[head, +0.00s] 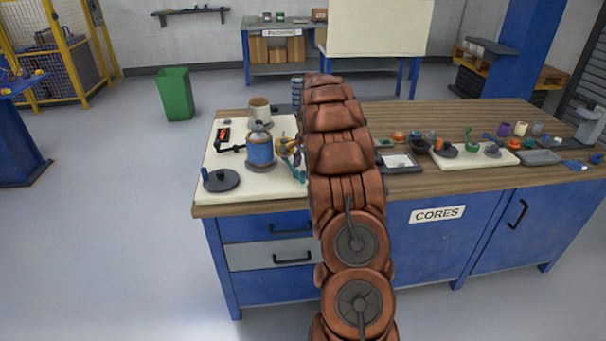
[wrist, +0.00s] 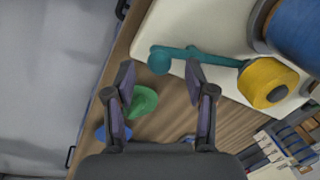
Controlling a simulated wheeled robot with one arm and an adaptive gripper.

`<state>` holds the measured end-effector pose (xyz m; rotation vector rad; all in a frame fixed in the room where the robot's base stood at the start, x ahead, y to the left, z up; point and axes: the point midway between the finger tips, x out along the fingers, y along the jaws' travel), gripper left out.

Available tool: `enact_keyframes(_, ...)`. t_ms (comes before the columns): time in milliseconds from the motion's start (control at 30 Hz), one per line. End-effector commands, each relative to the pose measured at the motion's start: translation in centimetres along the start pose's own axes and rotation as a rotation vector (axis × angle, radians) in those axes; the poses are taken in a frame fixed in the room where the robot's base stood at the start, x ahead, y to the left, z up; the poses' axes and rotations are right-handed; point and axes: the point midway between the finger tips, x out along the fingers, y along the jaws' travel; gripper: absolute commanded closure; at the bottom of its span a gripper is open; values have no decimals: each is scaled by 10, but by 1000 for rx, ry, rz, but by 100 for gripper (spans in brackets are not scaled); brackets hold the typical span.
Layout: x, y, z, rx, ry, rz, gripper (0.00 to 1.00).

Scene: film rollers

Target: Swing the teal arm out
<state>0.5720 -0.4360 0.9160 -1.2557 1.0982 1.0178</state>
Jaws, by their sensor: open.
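The teal arm (wrist: 208,54) lies over the edge of the cream board (wrist: 200,25) in the wrist view. Its left end is a round teal knob (wrist: 159,60), and its right end meets a yellow roller (wrist: 268,83). In the head view the teal arm (head: 299,174) shows at the board's right edge, partly hidden by my arm. My gripper (wrist: 159,74) is open, its fingertips on either side of the knob in the picture. I cannot tell the height gap or any contact. A blue roller (head: 260,149) stands upright on the board.
A dark disc (head: 221,180) and a beige cup (head: 259,110) are also on the board. A green piece (wrist: 142,102) shows below the fingers on the wooden bench (wrist: 180,112). Small parts and trays (head: 541,157) fill the bench's right side. Open floor lies left.

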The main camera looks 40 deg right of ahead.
Motion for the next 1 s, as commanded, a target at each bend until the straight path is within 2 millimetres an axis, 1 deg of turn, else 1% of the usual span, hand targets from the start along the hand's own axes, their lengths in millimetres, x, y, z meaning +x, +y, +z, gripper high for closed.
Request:
enact_keyframes(100,18,3,0,2,-5,7,45)
enact_keyframes(233,33,2,1,1,-4,4,45)
enact_keyframes(333,38,2,0,0,-3,4,45)
enact_keyframes(567,38,1,0,0,-2,2,46)
enact_keyframes(1000,38,2,0,1,-2,3,92)
